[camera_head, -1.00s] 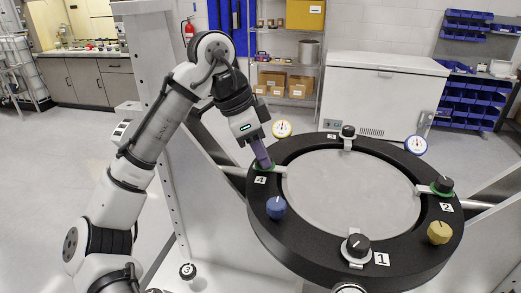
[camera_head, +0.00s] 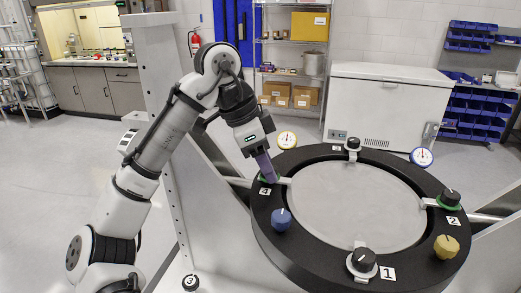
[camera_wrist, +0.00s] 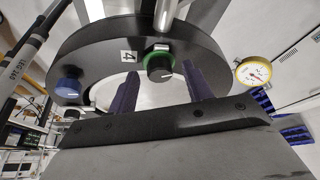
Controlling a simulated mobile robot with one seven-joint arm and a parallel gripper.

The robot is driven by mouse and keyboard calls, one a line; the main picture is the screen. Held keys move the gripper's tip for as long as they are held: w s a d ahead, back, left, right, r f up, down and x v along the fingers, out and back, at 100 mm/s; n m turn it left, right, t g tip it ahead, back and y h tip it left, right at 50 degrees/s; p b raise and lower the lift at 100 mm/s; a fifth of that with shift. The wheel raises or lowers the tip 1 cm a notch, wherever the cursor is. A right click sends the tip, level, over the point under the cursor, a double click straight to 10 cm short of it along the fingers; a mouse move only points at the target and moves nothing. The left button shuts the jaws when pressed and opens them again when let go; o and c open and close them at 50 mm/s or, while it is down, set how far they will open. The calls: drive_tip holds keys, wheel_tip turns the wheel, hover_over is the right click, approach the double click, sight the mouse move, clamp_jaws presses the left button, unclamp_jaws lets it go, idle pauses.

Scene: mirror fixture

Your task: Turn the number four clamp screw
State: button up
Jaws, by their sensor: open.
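The number four clamp screw (camera_wrist: 159,66) is a black knob with a white pointer line and a green ring at its base. It sits on the black ring of the mirror fixture (camera_wrist: 215,60), beside the label 4 (camera_wrist: 129,57). My gripper (camera_wrist: 163,85) is open, with one purple finger on each side of the knob, and a gap shows on both sides. In the head view my gripper (camera_head: 271,180) points down at the ring's left side and hides most of that knob. The label 4 (camera_head: 265,191) shows just below the fingers.
Black knobs stand near labels 1 (camera_head: 362,260), 2 (camera_head: 451,197) and at the back (camera_head: 353,144). A blue knob (camera_head: 281,219) is close to my gripper, and a yellow knob (camera_head: 446,246) is at the right. Dial gauges (camera_head: 287,139) (camera_head: 421,157) stand behind the ring.

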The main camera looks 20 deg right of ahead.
drive_tip(key=v, duration=1.3)
drive_tip(key=shift+r+b, duration=0.35)
drive_tip(key=shift+a, duration=0.1)
